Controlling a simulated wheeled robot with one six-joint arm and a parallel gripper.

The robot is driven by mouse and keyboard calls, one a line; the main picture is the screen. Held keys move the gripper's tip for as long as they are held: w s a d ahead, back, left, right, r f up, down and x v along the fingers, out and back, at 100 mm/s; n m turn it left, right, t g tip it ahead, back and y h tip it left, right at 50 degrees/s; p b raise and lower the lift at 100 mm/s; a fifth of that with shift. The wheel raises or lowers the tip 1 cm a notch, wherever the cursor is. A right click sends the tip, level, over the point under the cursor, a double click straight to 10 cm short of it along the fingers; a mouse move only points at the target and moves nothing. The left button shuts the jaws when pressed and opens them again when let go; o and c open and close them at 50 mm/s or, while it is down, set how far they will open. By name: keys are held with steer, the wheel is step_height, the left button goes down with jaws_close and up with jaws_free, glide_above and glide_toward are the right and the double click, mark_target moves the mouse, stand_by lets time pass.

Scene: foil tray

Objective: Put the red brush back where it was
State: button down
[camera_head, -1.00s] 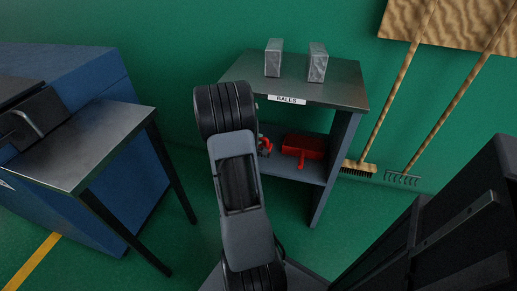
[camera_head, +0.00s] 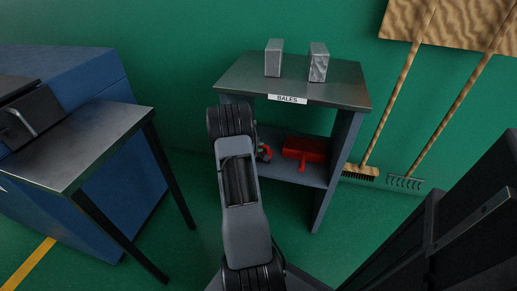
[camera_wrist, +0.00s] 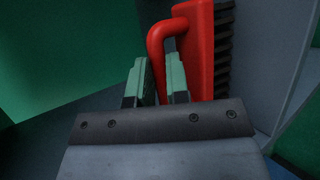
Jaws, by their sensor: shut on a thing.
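The red brush (camera_wrist: 200,50) has a bent red handle and a row of black bristles on its right side in the wrist view. My gripper (camera_wrist: 157,72) is shut on the brush's handle, with its two green-grey fingers close together at it. In the head view a small red part of the brush (camera_head: 266,154) shows beside my arm, at the left of the lower shelf (camera_head: 290,174). I cannot tell whether the brush touches the shelf.
A broom and a rake lean right of the table. A metal bench (camera_head: 80,140) stands left.

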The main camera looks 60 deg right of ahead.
steer(key=shift+f, duration=0.2)
steer(key=c, duration=1.1)
jaws_free()
steer(key=shift+r, duration=0.15)
steer(key=shift+a+r, duration=0.15)
steer(key=shift+r, duration=0.05)
steer(key=a+r+m+y+p, duration=0.1)
steer(key=a+r, duration=0.4)
steer(key=a, duration=0.4)
steer(key=w+a+r+t+y+p, duration=0.1)
steer(key=a+r+y, duration=0.1)
steer(key=a+r, duration=0.5)
steer(key=a+r+m+y+p, duration=0.1)
steer(key=a+r, duration=0.2)
steer(key=a, duration=0.8)
steer(key=s+a+r+t+y, duration=0.1)
steer(key=s+a+y, duration=0.1)
steer(key=a, duration=0.5)
steer(key=s+a+r+t+y, duration=0.1)
steer(key=s+a+r+y, duration=0.1)
steer(key=a, duration=0.5)
steer(key=s+a+r+n+t+y, duration=0.1)
steer(key=s+a+r+y, duration=0.1)
steer(key=a, duration=0.5)
steer(key=shift+t+y, duration=0.4)
steer(key=shift+y, duration=0.4)
